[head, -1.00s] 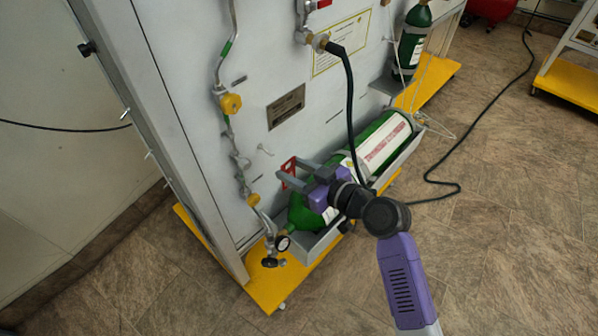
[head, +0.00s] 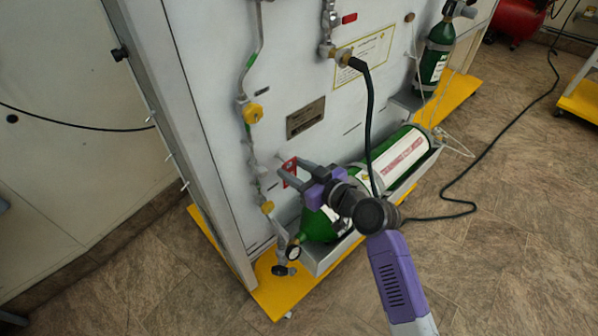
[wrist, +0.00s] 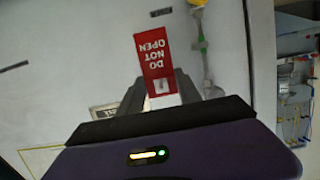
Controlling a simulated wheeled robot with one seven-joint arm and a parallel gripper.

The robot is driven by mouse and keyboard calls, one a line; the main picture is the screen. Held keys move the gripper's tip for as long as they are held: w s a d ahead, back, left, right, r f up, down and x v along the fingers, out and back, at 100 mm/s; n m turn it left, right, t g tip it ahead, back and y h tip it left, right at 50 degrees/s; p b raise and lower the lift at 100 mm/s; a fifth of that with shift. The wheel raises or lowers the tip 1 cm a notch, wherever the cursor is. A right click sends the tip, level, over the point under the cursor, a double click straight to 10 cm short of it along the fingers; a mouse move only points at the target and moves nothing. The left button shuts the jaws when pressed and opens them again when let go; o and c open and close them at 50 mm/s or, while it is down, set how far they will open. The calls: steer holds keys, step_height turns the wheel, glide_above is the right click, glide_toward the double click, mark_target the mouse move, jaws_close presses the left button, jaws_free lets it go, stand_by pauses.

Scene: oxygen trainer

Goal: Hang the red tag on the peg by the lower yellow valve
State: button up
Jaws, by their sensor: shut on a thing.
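My gripper (head: 284,172) is shut on the red tag (head: 290,172) and holds it in front of the grey panel. In the wrist view the tag (wrist: 155,58) reads DO NOT OPEN upside down, between the fingertips (wrist: 160,90), with a pale slot at its near end. The lower yellow valve (head: 267,207) is on the pipe, below and left of the tag. The upper yellow valve (head: 252,114) is higher on the same pipe. The peg is not clear behind the tag and fingers; I cannot tell whether the tag touches it.
A green cylinder (head: 320,224) lies in a grey tray below my gripper. A black hose (head: 371,125) hangs right of the gripper. The yellow base (head: 275,296) juts out onto the floor.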

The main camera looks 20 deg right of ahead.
steer(key=shift+w+a, duration=0.1)
steer(key=shift+w, duration=0.15)
steer(key=shift+w+a+f+b, duration=0.2)
steer(key=shift+w+f+b, duration=0.3)
steer(key=shift+w+b, duration=0.2)
steer(key=o, duration=1.4)
